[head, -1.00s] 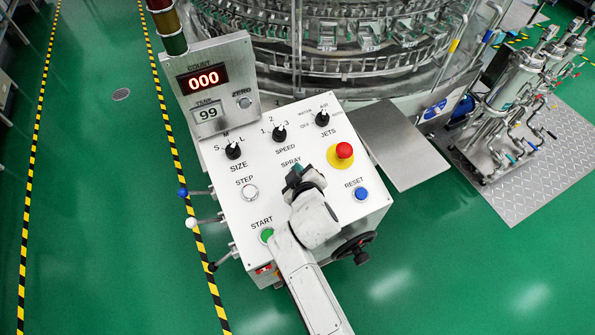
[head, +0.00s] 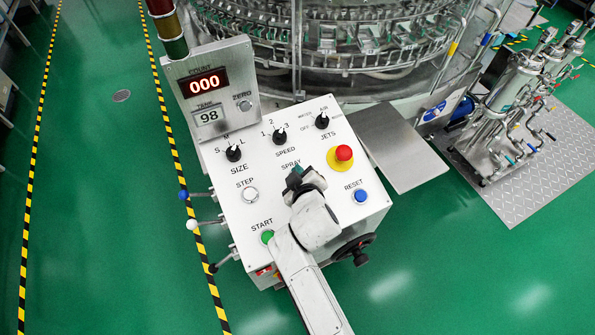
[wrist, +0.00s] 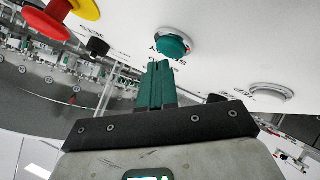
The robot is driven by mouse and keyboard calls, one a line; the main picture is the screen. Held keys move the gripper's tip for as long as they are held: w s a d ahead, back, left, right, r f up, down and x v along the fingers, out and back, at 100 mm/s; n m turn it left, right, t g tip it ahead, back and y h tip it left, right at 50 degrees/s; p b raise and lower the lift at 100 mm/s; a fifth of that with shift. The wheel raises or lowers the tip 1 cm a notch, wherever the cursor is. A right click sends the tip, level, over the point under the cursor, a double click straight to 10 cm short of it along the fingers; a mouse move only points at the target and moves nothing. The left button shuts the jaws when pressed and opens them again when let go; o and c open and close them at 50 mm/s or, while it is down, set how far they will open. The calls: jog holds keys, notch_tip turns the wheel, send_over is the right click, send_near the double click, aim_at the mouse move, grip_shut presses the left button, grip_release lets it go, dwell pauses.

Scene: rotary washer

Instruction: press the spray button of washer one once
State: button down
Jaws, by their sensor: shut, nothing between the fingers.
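The washer's white control panel (head: 235,205) fills the middle of the head view. Its spray button shows in the wrist view as a round teal button (wrist: 173,44) in a pale ring. In the head view my gripper (head: 297,170) is just below the SPRAY label (head: 291,164) and hides most or all of the button. In the wrist view my gripper (wrist: 159,65) has its teal fingers shut together and empty, with the tips just short of the button in the picture. I cannot tell whether they touch it. The tank display (head: 209,116) reads 98.
The red stop button (head: 343,153) on its yellow base is right of my gripper. The blue reset button (head: 361,196), white step button (head: 250,195) and green start button (head: 267,237) lie around it. Above are the size, speed and jets knobs (head: 322,120). The count display (head: 205,84) reads 000.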

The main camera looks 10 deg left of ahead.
jog(key=shift+r, duration=0.3)
jog(key=r+p, duration=0.3)
jog(key=s+d+r+p, duration=0.1)
jog(key=p, duration=0.1)
jog(key=shift+s+r, duration=0.1)
jog(key=shift+r, duration=0.3)
dwell(0.6)
jog(key=s+d+f+m+g+h, duration=0.25)
jog(key=s+d, duration=0.25)
jog(key=d, duration=0.6)
jog(key=s+d+f+m+g+h, duration=0.15)
jog(key=s+d+m, duration=0.3)
jog(key=d, duration=0.65)
jog(key=s+d+r+m+g, duration=0.1)
jog(key=s+d, duration=0.4)
jog(key=s, duration=0.7)
jog(key=s+d+r+m+g, duration=0.1)
jog(key=s+d+m+g, duration=0.3)
jog(key=s, duration=0.8)
jog(key=shift+d+r+g, duration=0.15)
jog(key=shift+d+g, duration=0.55)
jog(key=shift+d, duration=0.05)
